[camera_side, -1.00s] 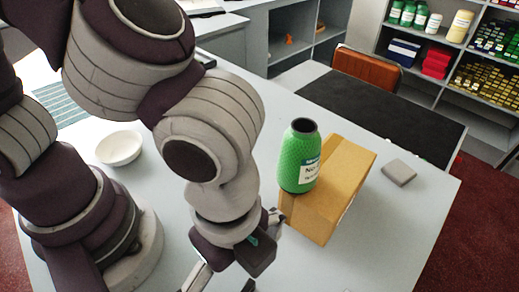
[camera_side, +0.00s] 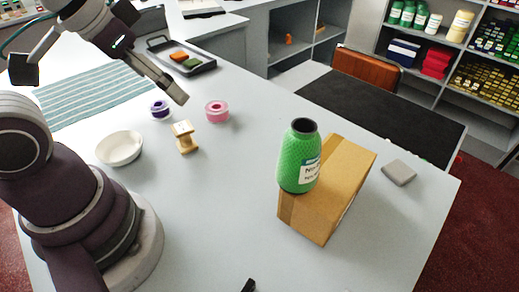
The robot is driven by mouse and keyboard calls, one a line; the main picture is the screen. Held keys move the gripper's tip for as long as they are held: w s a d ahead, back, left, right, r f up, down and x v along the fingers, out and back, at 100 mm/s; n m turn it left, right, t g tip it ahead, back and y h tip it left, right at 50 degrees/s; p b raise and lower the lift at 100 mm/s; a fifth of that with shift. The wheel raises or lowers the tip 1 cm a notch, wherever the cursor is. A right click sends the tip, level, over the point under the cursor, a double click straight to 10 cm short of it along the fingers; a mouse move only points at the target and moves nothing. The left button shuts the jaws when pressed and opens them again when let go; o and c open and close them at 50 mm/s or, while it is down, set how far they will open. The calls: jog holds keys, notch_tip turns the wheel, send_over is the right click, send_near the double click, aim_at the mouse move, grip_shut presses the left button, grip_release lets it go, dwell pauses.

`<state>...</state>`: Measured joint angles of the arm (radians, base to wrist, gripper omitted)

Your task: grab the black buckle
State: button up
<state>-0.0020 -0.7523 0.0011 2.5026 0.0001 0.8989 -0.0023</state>
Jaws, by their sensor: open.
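A small black piece (camera_side: 249,285), which looks like the buckle, lies on the grey counter at the bottom edge of the picture. It is partly cut off by the frame, so its full shape is hidden. My gripper (camera_side: 102,82) is at the upper left, raised over the counter near the striped cloth. Its fingers are spread wide open with nothing between them. It is far from the black piece.
A white bowl (camera_side: 120,148), wooden spool (camera_side: 184,137), pink ring (camera_side: 217,111), purple ring (camera_side: 160,109), tray (camera_side: 205,67) and grey block (camera_side: 398,172) sit around.

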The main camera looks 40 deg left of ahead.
jog(key=c, duration=0.4)
jog(key=shift+o, duration=0.2)
jog(key=s+d+f+m+g+h, duration=0.1)
jog(key=s+d+f+m+g, duration=0.3)
jog(key=d+m, duration=0.45)
jog(key=s+d+f+m+g+h, duration=0.1)
jog(key=s+d+f+m, duration=0.1)
jog(key=d+f+m, duration=0.65)
jog(key=shift+n, duration=0.7)
jog(key=d+f, duration=0.1)
jog(key=f, duration=0.1)
jog(key=d+f, duration=0.1)
jog(key=f, duration=0.2)
jog(key=d+f, duration=0.1)
jog(key=f, duration=0.2)
jog(key=shift+d, duration=0.25)
